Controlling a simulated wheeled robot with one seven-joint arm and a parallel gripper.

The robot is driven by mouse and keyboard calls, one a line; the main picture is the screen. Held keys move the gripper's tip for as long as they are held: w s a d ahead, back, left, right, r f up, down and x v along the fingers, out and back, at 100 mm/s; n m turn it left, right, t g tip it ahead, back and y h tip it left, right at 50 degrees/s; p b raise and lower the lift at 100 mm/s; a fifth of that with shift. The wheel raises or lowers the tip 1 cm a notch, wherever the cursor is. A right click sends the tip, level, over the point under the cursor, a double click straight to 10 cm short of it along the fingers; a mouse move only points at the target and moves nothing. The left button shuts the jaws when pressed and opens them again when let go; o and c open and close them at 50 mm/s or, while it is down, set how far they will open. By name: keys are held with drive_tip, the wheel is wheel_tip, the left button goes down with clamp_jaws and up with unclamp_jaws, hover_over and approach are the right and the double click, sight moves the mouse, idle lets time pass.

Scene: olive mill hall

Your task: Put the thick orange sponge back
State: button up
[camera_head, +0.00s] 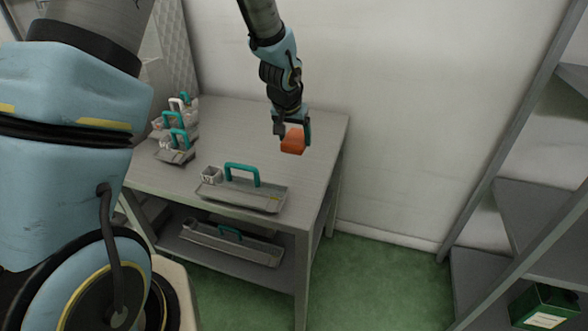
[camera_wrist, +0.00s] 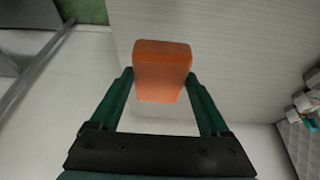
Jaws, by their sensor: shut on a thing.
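The thick orange sponge (camera_head: 293,141) is held by my gripper (camera_head: 293,128) above the right back part of the grey table (camera_head: 225,122). In the wrist view, the sponge (camera_wrist: 162,72) sits between the two fingertips of my gripper (camera_wrist: 161,82), which is shut on it. A grey tray with a teal handle (camera_head: 245,192) stands near the table's front edge, with a small pale cup-like holder (camera_head: 211,175) at its left end. The tray's floor looks bare where I can see it.
Several smaller trays with teal handles (camera_head: 178,140) stand at the table's left back. Another long tray (camera_head: 232,246) lies on the lower shelf. A white wall (camera_head: 400,120) is close behind the table. A shelf rack with a green box (camera_head: 543,306) stands at right.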

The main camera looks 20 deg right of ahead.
wheel_tip(320, 180, down, 10)
drive_tip(key=shift+a+p, duration=0.1)
drive_tip(key=shift+p, duration=1.15)
drive_tip(key=shift+f, duration=0.15)
drive_tip(key=o, duration=1.2)
drive_tip(key=shift+c, duration=0.2)
